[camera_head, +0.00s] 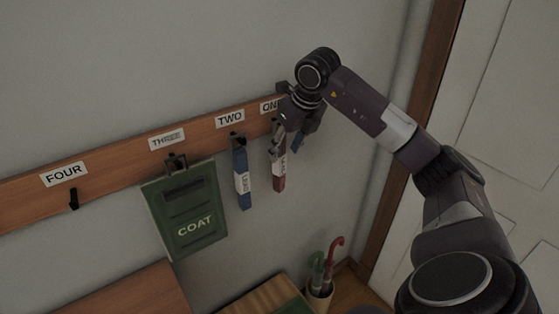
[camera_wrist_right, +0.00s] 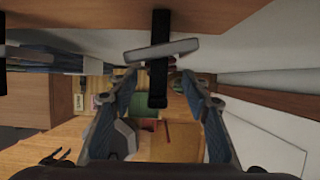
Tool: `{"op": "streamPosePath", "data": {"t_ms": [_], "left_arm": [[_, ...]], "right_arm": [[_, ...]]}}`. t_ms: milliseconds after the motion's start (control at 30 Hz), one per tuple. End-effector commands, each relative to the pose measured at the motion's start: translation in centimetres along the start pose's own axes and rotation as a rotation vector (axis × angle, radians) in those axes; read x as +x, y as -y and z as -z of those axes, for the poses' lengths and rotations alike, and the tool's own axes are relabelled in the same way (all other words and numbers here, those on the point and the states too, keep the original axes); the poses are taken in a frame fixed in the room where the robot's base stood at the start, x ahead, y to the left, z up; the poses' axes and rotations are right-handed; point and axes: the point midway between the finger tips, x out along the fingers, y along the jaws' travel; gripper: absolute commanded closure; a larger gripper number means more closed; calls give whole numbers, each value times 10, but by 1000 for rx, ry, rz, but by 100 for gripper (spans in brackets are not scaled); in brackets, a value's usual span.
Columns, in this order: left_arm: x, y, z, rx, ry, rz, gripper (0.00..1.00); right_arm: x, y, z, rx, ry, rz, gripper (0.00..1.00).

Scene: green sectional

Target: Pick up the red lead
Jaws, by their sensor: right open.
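The red lead (camera_head: 280,174) is a brownish-red strap with a white label. It hangs from the wooden rack near the sign ONE, and its top is partly hidden by my right gripper (camera_head: 290,130). My right gripper is open, close to the rack at the top of the lead. In the right wrist view, a black hook-like piece with a grey bar (camera_wrist_right: 160,50) lies between the open fingers (camera_wrist_right: 158,100). I cannot tell clearly which part there is the lead. My left gripper is not in view.
A blue lead (camera_head: 242,179) hangs under the sign TWO, just left of the red one. A green COAT item (camera_head: 187,213) hangs under THREE. Hook FOUR (camera_head: 73,199) is bare. Umbrellas (camera_head: 334,250) stand in a holder below. A white door (camera_head: 506,90) is at right.

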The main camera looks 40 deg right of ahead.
Motion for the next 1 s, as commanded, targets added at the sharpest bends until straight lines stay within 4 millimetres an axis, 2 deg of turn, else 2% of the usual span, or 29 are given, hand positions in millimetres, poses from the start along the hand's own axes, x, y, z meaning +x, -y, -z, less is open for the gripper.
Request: {"op": "streamPosePath", "data": {"t_ms": [33, 233, 500, 800, 1000], "left_arm": [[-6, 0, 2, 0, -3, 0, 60], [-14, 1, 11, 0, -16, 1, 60], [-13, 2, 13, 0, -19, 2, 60], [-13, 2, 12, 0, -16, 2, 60], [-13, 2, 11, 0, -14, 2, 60]], "right_arm": [[4, -2, 1, -1, -4, -2, 56], [27, -2, 2, 0, -2, -3, 56], [32, -2, 2, -1, 0, -2, 56], [31, -2, 2, 0, 0, -2, 88], [31, -2, 2, 0, 1, -2, 90]]}}
